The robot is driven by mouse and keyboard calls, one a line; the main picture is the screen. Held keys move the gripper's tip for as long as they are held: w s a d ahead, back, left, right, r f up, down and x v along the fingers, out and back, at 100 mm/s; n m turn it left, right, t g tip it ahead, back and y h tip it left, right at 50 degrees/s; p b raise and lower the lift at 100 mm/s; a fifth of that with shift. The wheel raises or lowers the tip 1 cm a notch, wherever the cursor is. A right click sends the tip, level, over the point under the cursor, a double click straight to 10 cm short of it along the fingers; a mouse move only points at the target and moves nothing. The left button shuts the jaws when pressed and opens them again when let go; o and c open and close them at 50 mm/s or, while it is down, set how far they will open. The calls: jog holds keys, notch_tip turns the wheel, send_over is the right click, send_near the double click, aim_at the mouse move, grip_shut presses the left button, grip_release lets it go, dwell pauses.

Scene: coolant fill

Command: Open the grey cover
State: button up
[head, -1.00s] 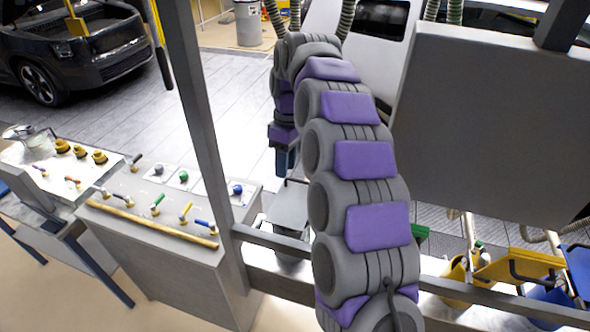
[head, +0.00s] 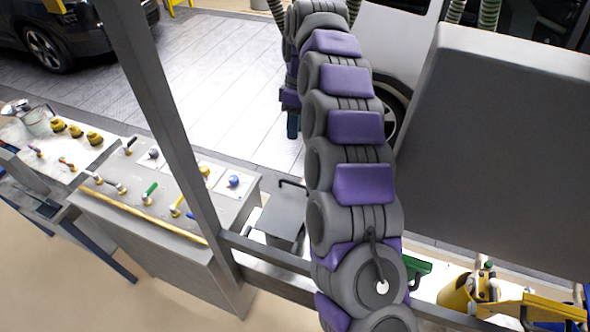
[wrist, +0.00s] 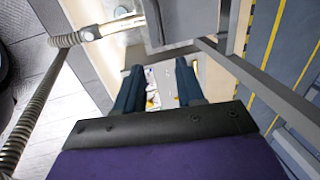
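The grey cover (head: 280,218) is a flat grey lid with a dark handle bar at its far edge. It lies in the gap behind the rail, left of my arm in the head view. It looks closed. My gripper (head: 292,124) hangs beyond the cover and higher in the picture, apart from it. In the wrist view my gripper's (wrist: 159,84) two dark blue fingers are spread with nothing between them. A grey panel shows at the top of the wrist view; I cannot tell whether it is the cover.
A grey post (head: 165,120) and a rail (head: 270,252) stand before the cover. A console (head: 150,200) with coloured levers is at left. A large grey panel (head: 500,150) fills the right. Green (head: 418,268) and yellow (head: 455,292) parts sit at lower right. A ribbed hose (wrist: 30,110) runs at wrist-view left.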

jog(key=b, duration=0.4)
send_over(296, 189)
notch_tip(296, 189, down, 15)
jog(key=shift+d+f, duration=0.1)
jog(key=shift+d, duration=0.05)
jog(key=shift+s+f, duration=0.1)
jog(key=shift+f, duration=0.4)
jog(key=shift+a+f, duration=0.15)
jog(key=shift+a, duration=0.25)
jog(key=shift+c, duration=0.2)
jog(key=shift+d, duration=0.25)
jog(key=c, duration=0.5)
grip_shut()
